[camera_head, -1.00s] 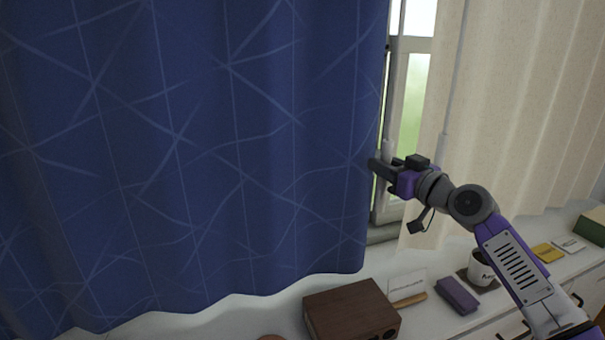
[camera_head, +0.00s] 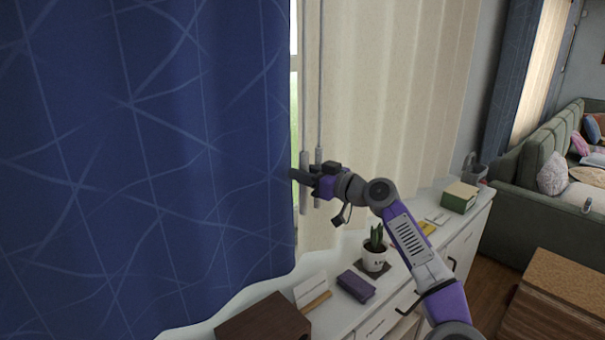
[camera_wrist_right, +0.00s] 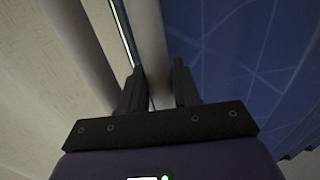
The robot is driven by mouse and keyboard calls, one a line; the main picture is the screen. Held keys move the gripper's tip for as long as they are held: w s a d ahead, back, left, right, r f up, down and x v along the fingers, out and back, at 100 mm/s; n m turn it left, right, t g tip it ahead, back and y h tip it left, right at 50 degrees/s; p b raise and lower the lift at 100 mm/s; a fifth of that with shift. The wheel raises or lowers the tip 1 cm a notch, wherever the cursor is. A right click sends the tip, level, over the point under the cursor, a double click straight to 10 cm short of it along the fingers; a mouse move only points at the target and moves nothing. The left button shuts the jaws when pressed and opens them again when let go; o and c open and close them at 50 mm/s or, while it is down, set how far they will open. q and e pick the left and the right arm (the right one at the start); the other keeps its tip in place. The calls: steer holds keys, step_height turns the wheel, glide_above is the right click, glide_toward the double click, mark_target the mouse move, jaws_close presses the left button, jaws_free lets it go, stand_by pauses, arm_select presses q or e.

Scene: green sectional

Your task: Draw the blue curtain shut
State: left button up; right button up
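The blue curtain (camera_head: 190,150) with pale crossing lines fills the left of the head view, its right edge close beside my right gripper (camera_head: 297,175). A grey pull wand (camera_head: 304,110) hangs along that edge. In the right wrist view the wand (camera_wrist_right: 151,40) runs down between the two fingers of my right gripper (camera_wrist_right: 158,88), with the blue curtain (camera_wrist_right: 240,60) to the right. The fingers stand apart by about the wand's width and look closed around it. Their exact contact is dark. My left gripper is not in view.
A cream curtain (camera_head: 400,90) with its own wand (camera_head: 319,80) hangs just to the right. A thin strip of window (camera_head: 294,110) shows between the curtains. Below is a white cabinet with a brown box (camera_head: 262,320), purple case (camera_head: 356,286), potted plant (camera_head: 375,255) and green box (camera_head: 459,198).

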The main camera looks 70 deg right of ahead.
steer(key=shift+o, duration=1.1)
steer(key=shift+s+d+r, duration=0.15)
steer(key=shift+d+r, duration=0.05)
steer(key=shift+o, duration=0.3)
steer(key=shift+f, duration=0.1)
steer(key=v, duration=0.7)
steer(key=shift+s, duration=0.3)
steer(key=shift+a, duration=0.1)
